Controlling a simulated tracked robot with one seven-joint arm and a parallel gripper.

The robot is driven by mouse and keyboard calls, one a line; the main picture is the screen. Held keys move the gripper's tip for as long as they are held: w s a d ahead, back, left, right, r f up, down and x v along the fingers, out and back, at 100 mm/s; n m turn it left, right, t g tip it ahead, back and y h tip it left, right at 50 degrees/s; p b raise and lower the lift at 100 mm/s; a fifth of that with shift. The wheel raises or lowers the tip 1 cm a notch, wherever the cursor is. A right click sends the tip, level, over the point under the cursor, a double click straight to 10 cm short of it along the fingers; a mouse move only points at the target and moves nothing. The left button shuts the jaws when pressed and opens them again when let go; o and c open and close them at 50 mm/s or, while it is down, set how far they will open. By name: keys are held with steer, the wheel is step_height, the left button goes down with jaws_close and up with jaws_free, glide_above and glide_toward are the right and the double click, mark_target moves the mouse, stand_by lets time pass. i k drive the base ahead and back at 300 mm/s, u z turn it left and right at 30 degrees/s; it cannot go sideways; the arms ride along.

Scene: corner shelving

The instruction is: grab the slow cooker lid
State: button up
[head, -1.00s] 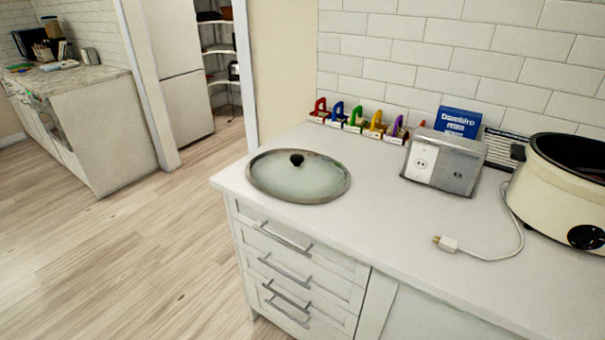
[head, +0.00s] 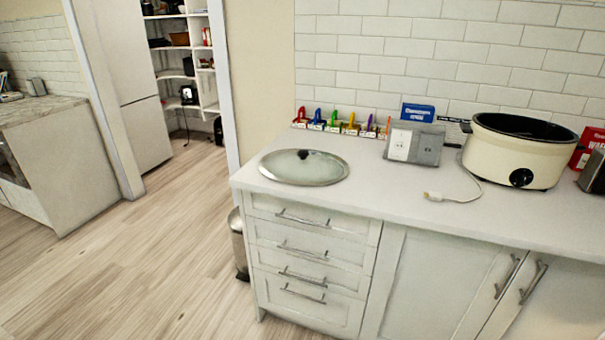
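The slow cooker lid (head: 304,172) is an oval glass lid with a metal rim and a black knob (head: 304,154) on top. It lies flat, knob up, near the left end of the white counter. The slow cooker (head: 517,153) is cream with a black inside and stands uncovered further right on the same counter. Its cord and plug (head: 437,196) lie on the counter between it and the lid. My gripper is not in view.
An outlet box (head: 413,145), a blue box (head: 417,113) and several coloured clips (head: 345,124) stand along the tiled wall. Drawers (head: 305,262) are shut below the lid. A bin (head: 238,245) stands at the counter's left end. Wooden floor (head: 150,270) is open at left.

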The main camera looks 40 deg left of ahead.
mark_target(304, 168)
steer(key=u, duration=1.75)
steer(key=i, duration=0.95)
steer(key=u, duration=1.8)
steer(key=i, duration=0.15)
steer(key=z, duration=3.65)
